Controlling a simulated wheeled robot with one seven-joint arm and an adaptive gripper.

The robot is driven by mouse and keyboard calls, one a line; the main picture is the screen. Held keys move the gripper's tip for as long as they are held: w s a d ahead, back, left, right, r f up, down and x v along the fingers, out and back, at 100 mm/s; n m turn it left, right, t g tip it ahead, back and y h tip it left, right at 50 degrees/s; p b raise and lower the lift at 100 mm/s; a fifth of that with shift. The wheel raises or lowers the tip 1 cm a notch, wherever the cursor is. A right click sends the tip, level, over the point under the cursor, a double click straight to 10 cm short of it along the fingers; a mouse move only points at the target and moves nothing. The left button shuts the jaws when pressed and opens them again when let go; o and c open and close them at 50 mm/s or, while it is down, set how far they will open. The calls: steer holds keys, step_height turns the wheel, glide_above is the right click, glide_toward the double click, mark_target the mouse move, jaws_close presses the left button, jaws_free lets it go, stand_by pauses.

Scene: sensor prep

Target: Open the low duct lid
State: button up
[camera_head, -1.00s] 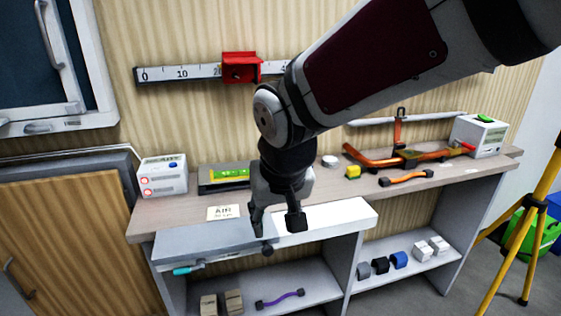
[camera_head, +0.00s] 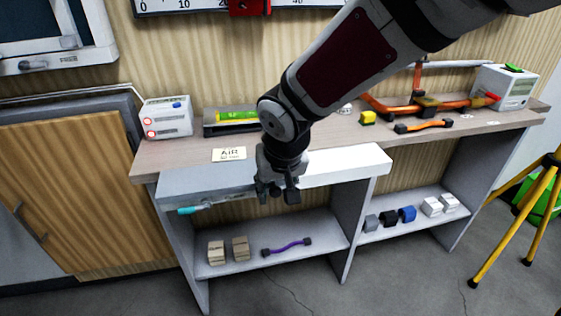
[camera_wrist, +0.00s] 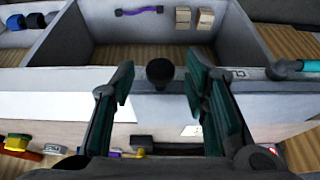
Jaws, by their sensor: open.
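The low duct runs along the front edge of the bench, with a grey lid section (camera_head: 205,182) on the left and a white section (camera_head: 350,164) on the right. A round black knob (camera_wrist: 160,72) on its front face shows in the wrist view. My gripper (camera_head: 277,192) is open at the duct's front, and it also shows in the wrist view (camera_wrist: 158,88), with one dark green finger on each side of the knob. I cannot tell whether the fingers touch it. In the head view my gripper hides the knob. The lid looks shut.
An "AIR" card (camera_head: 229,154) lies behind the lid. The lower shelf (camera_head: 225,269) holds blocks and a purple-handled piece (camera_head: 287,246).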

steer(key=shift+w+f, duration=0.1)
steer(key=shift+f, duration=0.1)
jaws_close()
steer(key=w+d+p, duration=0.2)
steer(key=d+p, duration=0.2)
steer(key=d, duration=0.4)
steer(key=w+d+p, duration=0.2)
steer(key=d+p, duration=0.3)
steer(key=d, duration=0.3)
steer(key=w+d+p, duration=0.3)
steer(key=d+p, duration=0.1)
steer(key=d, duration=0.5)
steer(key=shift+p, duration=0.35)
jaws_free()
